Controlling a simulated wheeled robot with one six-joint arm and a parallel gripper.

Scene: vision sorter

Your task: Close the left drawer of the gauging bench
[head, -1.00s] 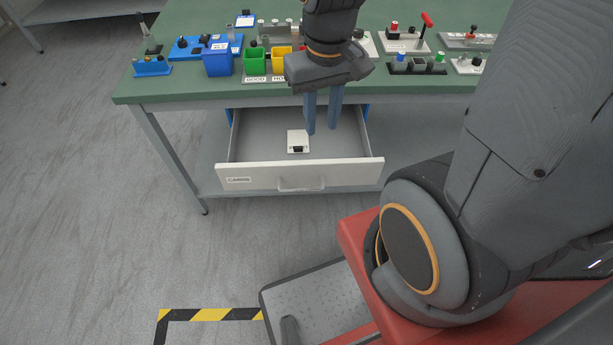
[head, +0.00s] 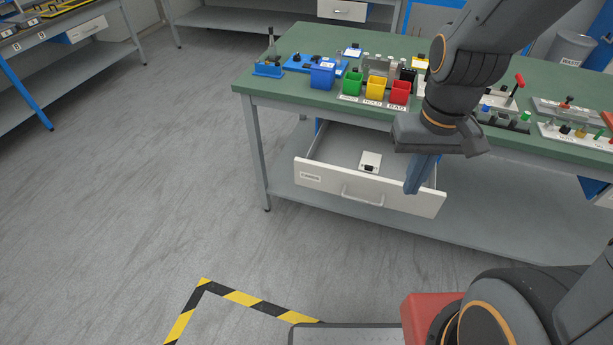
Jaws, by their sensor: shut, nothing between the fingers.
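The left drawer (head: 330,187) of the gauging bench (head: 245,86) hangs open below the green top. Its white front has a bar handle (head: 362,197) and a small label at the left. A small white block with a dark part (head: 370,162) lies inside. My gripper (head: 416,190) points down at the right part of the drawer, close to the inner side of its front panel. The fingers are together and empty. I cannot tell whether they touch the drawer. My wrist hides the drawer's back right corner.
Blue (head: 322,75), green (head: 352,84), yellow (head: 376,88) and red (head: 399,93) bins stand along the bench's front edge, left of my wrist. Several gauges and fixtures stand behind and to the right. Open floor lies left of the bench, with yellow-black tape (head: 240,297) in front.

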